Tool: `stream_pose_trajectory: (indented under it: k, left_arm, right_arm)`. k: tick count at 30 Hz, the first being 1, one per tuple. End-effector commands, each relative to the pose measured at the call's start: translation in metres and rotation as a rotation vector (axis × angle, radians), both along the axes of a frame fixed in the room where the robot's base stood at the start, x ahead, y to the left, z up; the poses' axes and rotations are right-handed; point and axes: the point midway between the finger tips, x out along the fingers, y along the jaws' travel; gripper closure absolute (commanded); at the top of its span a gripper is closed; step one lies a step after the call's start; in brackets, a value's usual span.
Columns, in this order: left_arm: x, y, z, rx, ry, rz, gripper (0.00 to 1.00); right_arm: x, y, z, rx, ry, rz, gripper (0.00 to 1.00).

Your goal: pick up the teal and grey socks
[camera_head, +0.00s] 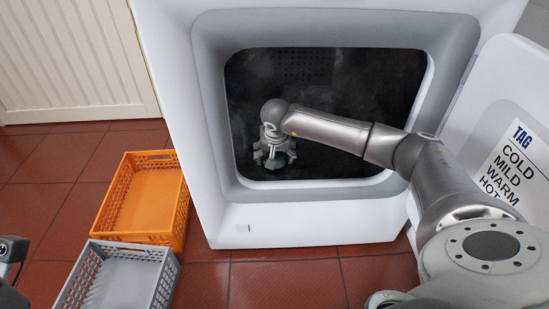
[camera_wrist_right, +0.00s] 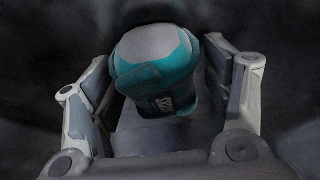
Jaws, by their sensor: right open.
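The teal and grey socks (camera_wrist_right: 152,68) show as one rolled bundle in the right wrist view, with a grey patch on top and a pale printed mark on the side. In the head view only a small teal bit (camera_head: 281,160) shows beneath my right gripper. My right gripper (camera_head: 273,158) is inside the dark drum of the white machine, near its lower left. In the wrist view its two fingers (camera_wrist_right: 160,100) stand open on either side of the socks. Contact with the socks cannot be told.
The white machine (camera_head: 310,220) has a square opening around my right arm, and its door (camera_head: 515,140) stands open at the right. An empty orange basket (camera_head: 150,205) and an empty grey basket (camera_head: 118,280) stand on the red tiled floor at the left.

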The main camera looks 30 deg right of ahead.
Motion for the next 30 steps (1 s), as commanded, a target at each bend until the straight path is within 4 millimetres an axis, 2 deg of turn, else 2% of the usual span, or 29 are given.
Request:
stream_pose_trajectory:
  k: [2, 14, 23, 29, 30]
  left_arm:
    - [0.000, 0.000, 0.000, 0.000, 0.000, 0.000, 0.56]
    - [0.000, 0.000, 0.000, 0.000, 0.001, -0.001, 0.56]
    - [0.000, 0.000, 0.001, -0.001, 0.001, -0.001, 0.56]
    - [-0.001, 0.001, 0.006, -0.004, 0.007, -0.001, 0.56]
    - [0.000, 0.001, 0.000, -0.004, 0.029, -0.001, 0.56]
  right_arm:
    - [0.000, 0.000, 0.000, 0.000, 0.000, 0.000, 0.27]
    - [0.000, 0.000, 0.001, 0.000, 0.000, 0.000, 0.76]
    - [0.000, 0.000, 0.003, -0.001, -0.001, 0.000, 0.76]
    - [0.000, -0.001, 0.015, -0.002, -0.001, 0.000, 0.76]
    - [0.000, -0.001, 0.019, -0.002, -0.001, 0.000, 0.76]
